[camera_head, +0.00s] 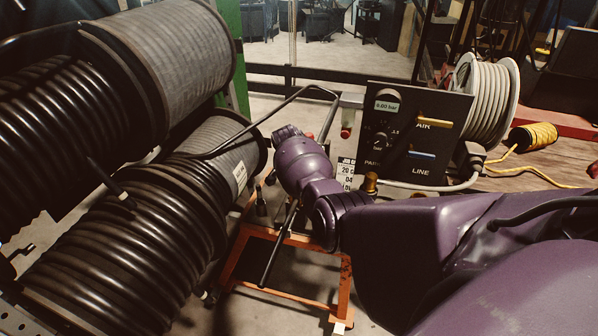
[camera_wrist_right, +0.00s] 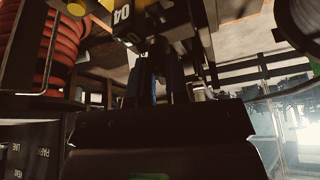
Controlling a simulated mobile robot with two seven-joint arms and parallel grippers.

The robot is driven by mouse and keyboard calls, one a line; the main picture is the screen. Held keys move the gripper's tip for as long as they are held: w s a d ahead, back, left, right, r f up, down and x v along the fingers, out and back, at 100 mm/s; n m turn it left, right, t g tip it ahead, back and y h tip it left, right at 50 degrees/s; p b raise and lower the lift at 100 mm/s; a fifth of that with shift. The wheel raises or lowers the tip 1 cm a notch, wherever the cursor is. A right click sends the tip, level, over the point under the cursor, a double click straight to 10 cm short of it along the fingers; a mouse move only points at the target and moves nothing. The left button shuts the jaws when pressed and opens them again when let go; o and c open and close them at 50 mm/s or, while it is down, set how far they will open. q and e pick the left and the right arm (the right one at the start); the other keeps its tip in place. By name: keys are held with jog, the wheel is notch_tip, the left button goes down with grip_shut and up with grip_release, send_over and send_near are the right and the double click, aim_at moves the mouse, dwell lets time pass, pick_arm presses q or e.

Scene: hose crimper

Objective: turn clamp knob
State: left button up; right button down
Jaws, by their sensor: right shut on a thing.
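My right arm comes in from the right in the head view, and its purple wrist hides the right gripper there. In the right wrist view the right gripper (camera_wrist_right: 165,82) has its two blue-edged fingers close together at the centre. They are shut on a dark part, seemingly the clamp knob (camera_wrist_right: 160,48), mostly hidden between the fingers and in shadow. A numbered block (camera_wrist_right: 122,14) shows just above and left of it; the block also shows in the head view (camera_head: 346,173), right of my wrist. My left gripper is in neither view.
An orange stand (camera_head: 235,262) is below my wrist. Large black hose reels (camera_head: 130,250) crowd the left. A white hose reel (camera_head: 488,95) and yellow cord (camera_head: 535,137) are at right.

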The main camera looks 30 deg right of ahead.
jog(key=m+b, duration=0.1)
jog(key=m+g+b, duration=0.1)
jog(key=m, duration=0.1)
jog(key=m+b, duration=0.1)
jog(key=shift+w+a+f+m+g, duration=0.1)
jog(key=shift+w+f+m+g, duration=0.15)
jog(key=shift+f+m+g, duration=0.15)
jog(key=shift+w+r+m+g+b, duration=0.15)
jog(key=shift+m+g+b, duration=0.25)
jog(key=shift+m+b, duration=0.6)
pick_arm(q)
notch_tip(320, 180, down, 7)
jog(key=b, duration=0.1)
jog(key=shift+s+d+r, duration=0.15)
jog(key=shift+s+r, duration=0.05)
pick_arm(e)
jog(key=shift+w+r+m+g, duration=0.1)
jog(key=shift+m+g, duration=0.2)
jog(key=shift+m, duration=0.6)
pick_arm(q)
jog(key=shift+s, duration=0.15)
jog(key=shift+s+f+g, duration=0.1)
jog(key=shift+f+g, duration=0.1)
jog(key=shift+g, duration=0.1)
pick_arm(e)
jog(key=c, duration=1.1)
grip_release()
jog(key=shift+r, duration=0.1)
